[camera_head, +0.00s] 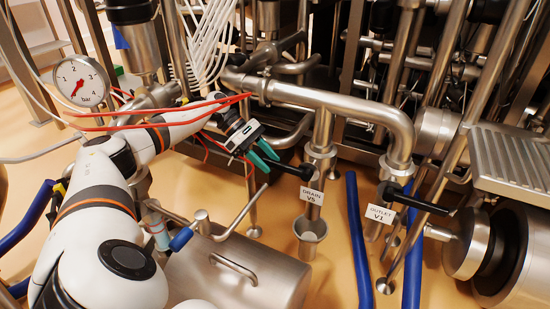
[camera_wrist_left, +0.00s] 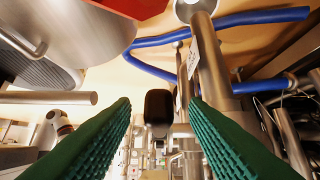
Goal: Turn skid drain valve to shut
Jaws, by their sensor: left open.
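The skid drain valve has a black lever handle (camera_head: 290,170) that reaches left from the vertical steel drain pipe (camera_head: 321,140). A white tag reading DRAIN V5 (camera_head: 312,196) hangs below it. My left gripper (camera_head: 267,158), with green fingers, is open at the free end of the handle. In the left wrist view the black handle (camera_wrist_left: 158,106) shows end-on between the two ribbed green fingers, with gaps on both sides. The handle's joint with the valve body is hard to see. My right gripper is not in view.
The outlet valve V1 has a similar black lever (camera_head: 415,199) to the right, with its own tag (camera_head: 380,214). Blue hoses (camera_head: 358,240) run along the floor. A steel vessel (camera_head: 225,275) and a pressure gauge (camera_head: 82,81) stand nearby. Red and white cables cross near my left arm.

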